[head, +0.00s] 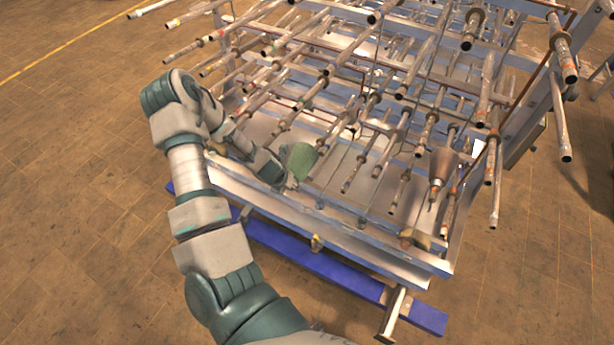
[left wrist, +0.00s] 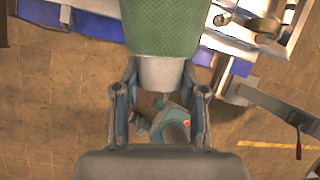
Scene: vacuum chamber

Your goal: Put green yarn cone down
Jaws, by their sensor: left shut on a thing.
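The green yarn cone (head: 300,158) is at the front left of the rack, at the end of my left arm. My left gripper (head: 288,182) is shut on it. In the left wrist view the green yarn (left wrist: 160,28) fills the top middle, and its pale lower end sits between the two fingers of my left gripper (left wrist: 160,88). The cone is close to the rack's front ledge (head: 330,222). I cannot tell whether it touches the rack. My right gripper is not in view.
A metal rack with many protruding tubes (head: 330,70) stands close behind and right of the cone. A grey-brown cone (head: 441,164) is at the rack's right. A blue beam (head: 300,258) runs low along the front. Brown floor (head: 80,190) is clear at left.

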